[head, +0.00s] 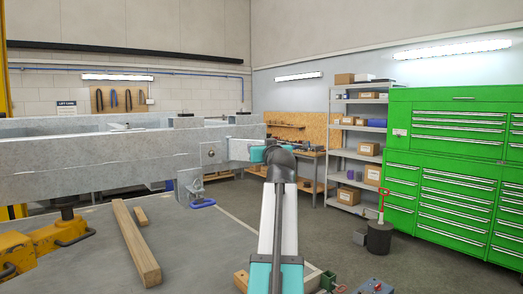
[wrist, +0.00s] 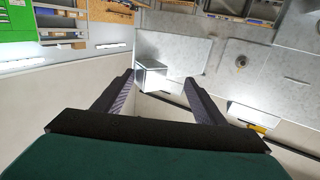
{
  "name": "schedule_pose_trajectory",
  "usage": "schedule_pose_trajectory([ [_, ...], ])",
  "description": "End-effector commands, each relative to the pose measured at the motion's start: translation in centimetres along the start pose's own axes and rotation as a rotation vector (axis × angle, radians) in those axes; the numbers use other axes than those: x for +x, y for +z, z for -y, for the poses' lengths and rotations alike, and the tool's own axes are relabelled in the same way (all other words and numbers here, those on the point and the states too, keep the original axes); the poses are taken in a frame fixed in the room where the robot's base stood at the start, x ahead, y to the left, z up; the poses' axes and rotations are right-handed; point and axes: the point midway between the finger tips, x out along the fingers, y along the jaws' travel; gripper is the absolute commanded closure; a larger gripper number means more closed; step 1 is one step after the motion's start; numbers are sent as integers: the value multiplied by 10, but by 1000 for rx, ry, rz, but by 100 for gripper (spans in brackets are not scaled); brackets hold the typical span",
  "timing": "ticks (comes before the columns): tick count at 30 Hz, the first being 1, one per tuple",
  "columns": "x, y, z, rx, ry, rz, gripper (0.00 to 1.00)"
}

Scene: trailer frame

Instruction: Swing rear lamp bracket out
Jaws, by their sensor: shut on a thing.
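The rear lamp bracket (head: 241,149) is a pale grey metal arm at the right end of the galvanised trailer frame (head: 110,148). It points right, roughly in line with the frame's side rail. My gripper (head: 258,154) is at the bracket's outer end, partly hidden by my own wrist. In the wrist view, my gripper (wrist: 159,78) has its two dark fingers on either side of the bracket's boxy metal end (wrist: 151,76). It is shut on that end. A round bolt head (head: 211,153) shows on the frame plate left of the bracket.
A hanging fitting with a blue loop (head: 202,204) is below the frame end. A wooden beam (head: 136,243) lies on the grey surface beneath. Yellow stands (head: 40,246) are at left.

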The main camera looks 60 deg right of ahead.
Motion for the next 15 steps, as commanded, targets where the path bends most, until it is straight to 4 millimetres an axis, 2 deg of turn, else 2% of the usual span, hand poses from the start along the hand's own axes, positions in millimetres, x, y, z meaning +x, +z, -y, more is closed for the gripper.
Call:
schedule_pose_trajectory([
  [1,-5,3,15,11,-23,7,52],
  [15,-27,3,32,11,-22,6,52],
])
